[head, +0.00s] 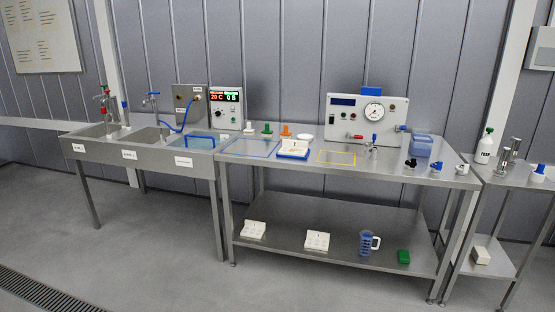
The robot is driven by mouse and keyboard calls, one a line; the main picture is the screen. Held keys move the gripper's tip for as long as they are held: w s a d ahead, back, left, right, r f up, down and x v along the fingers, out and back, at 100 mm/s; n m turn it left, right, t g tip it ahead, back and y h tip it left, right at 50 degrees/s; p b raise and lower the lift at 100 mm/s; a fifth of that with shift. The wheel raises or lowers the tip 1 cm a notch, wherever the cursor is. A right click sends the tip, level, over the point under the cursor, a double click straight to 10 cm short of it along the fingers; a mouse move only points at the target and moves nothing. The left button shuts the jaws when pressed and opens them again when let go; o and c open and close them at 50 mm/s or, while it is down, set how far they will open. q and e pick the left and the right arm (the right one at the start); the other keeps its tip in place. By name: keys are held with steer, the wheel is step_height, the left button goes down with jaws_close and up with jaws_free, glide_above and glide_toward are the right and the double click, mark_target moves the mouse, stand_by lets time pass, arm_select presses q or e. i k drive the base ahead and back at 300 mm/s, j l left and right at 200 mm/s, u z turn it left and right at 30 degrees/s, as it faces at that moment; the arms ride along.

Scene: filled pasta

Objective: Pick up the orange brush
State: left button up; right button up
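A small orange object (286,131), which looks like the orange brush, stands toward the back of the steel table (330,180). It is too small to make out bristles or handle clearly. A similar green one (267,130) and a white one (249,129) stand in a row to its left. Neither of my grippers shows in the head view, and nothing touches the orange brush.
A white dish (305,137) is just right of the brush. In front are a blue-edged tray (292,156), a blue outlined area (250,148) and a yellow outlined area (337,157). A gauge panel (345,118) stands right; sinks (97,131) lie left. Floor in front is clear.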

mark_target(283, 134)
steer(key=i, duration=2.1)
